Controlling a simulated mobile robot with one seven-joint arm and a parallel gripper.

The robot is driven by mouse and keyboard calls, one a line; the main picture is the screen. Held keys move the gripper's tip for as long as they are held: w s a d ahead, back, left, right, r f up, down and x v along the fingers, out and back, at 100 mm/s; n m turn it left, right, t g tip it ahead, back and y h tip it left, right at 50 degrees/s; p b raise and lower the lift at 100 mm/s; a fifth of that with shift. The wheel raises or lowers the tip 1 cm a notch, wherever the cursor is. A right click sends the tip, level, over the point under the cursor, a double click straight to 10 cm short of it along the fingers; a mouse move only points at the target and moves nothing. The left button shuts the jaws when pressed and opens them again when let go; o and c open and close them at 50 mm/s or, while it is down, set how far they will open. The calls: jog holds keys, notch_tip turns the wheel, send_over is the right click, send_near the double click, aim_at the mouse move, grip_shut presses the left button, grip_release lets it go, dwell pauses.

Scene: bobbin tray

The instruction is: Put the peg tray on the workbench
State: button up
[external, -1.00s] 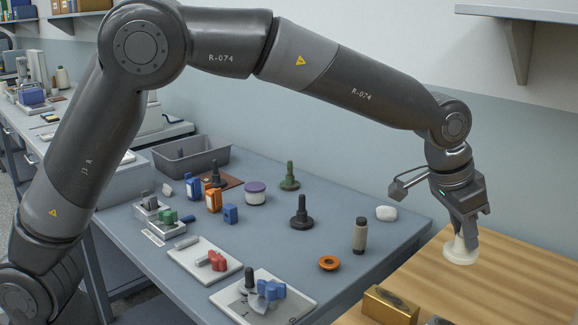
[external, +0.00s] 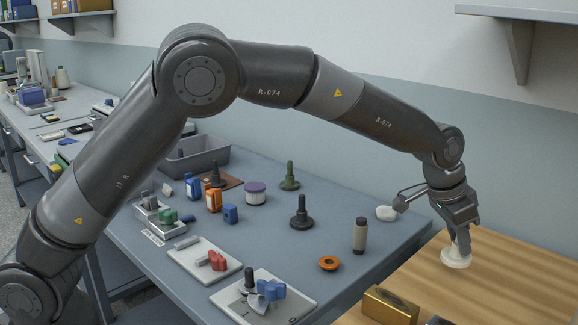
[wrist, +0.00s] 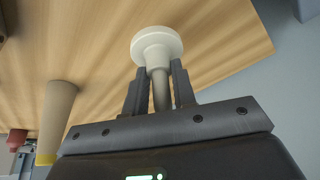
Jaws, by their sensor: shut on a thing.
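My gripper (external: 459,236) is shut on the stem of a cream piece with a round flat base, which I take to be the peg tray (external: 456,259). It hangs base down, slightly tilted, in front of the wooden tabletop. In the wrist view the cream base (wrist: 157,43) shows beyond the fingers, with the stem between them. Whether the base touches the wood is hard to tell, but it looks held above it. The blue-grey workbench (external: 330,205) lies to the left of my gripper; its right end is near the wooden table (external: 505,285).
Brass box (external: 390,306) stands on the wood. A wall shelf (external: 520,12) is above.

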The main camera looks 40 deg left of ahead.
aim_at(455, 255)
jog(key=shift+w+a+f, duration=0.2)
jog(key=shift+w+f, duration=0.15)
jog(key=shift+f, duration=1.9)
jog(key=o, duration=1)
jog(key=shift+f, duration=0.1)
